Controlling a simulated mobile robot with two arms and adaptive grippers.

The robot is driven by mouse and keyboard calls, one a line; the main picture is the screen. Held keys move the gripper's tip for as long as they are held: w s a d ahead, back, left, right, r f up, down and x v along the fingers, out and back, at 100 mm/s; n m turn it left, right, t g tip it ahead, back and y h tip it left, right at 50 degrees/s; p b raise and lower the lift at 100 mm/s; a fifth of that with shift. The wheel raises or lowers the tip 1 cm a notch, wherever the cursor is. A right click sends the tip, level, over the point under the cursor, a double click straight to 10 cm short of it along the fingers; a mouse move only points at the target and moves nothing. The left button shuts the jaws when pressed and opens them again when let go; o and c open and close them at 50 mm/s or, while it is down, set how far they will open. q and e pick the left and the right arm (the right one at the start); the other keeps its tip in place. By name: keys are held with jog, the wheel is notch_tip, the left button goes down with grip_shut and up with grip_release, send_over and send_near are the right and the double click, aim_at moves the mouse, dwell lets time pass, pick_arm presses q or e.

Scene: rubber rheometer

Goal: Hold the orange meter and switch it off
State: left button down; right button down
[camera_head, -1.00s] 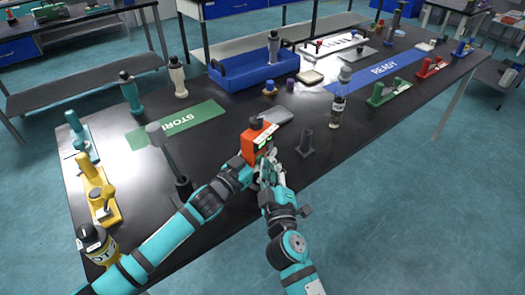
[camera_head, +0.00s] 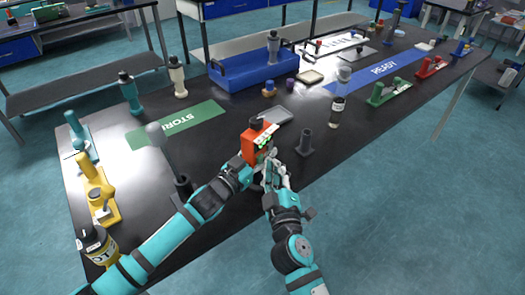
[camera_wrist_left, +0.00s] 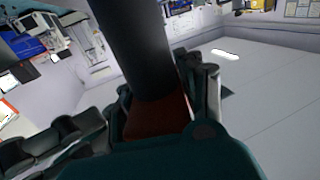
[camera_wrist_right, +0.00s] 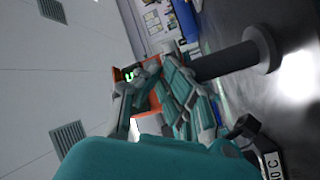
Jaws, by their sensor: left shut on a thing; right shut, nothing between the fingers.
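The orange meter (camera_head: 252,146) is held up over the front part of the black table, with a dark knob or cylinder on its top. My left gripper (camera_head: 243,163) is shut on it from the left. In the left wrist view its red-orange body (camera_wrist_left: 157,118) sits between the fingers, below the dark cylinder (camera_wrist_left: 132,45). My right gripper (camera_head: 269,164) is shut and empty, close to the meter's right side. In the right wrist view the meter's lit green display (camera_wrist_right: 128,75) shows just beyond the right fingers (camera_wrist_right: 145,78), which partly hide the meter. I cannot tell whether they touch it.
A grey cylinder on a base (camera_head: 305,141) stands just right of my right gripper. A grey flat plate (camera_head: 279,115) lies behind the meter. A dark stand with a grey top (camera_head: 182,185) is near the left arm. A blue tray (camera_head: 232,84) stands farther back.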

jog(key=s+d, duration=0.3)
jog(key=d, duration=0.1)
jog(key=shift+s+d, duration=0.35)
jog(key=shift+s, duration=0.05)
pick_arm(q)
jog(key=c, duration=0.7)
grip_release()
jog(key=shift+c, duration=0.2)
